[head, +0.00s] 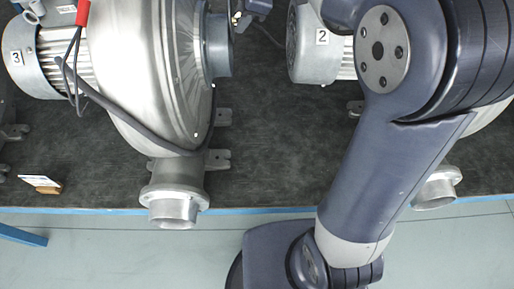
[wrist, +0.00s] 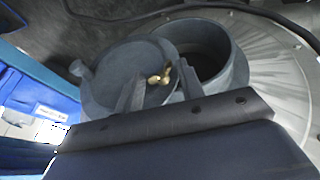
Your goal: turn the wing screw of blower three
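Blower three (head: 150,75), a silver casing with a motor labelled 3 (head: 16,58), stands at the left of the head view. Its grey round port (head: 217,45) faces right. In the wrist view, a small brass wing screw (wrist: 160,76) sits at the edge of a grey round lid (wrist: 125,68), beside an open grey pipe mouth (wrist: 205,52). No number shows there. My gripper (wrist: 157,88) is open, its two dark fingers apart, with the wing screw showing between and just beyond the tips. I cannot tell whether they touch it.
A motor labelled 2 (head: 315,50) stands right of blower three, partly behind my arm. A dark cable (head: 125,112) crosses blower three's casing. A small wooden block with a card (head: 42,184) lies at the left front. The dark bench mat (head: 270,140) between blowers is clear.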

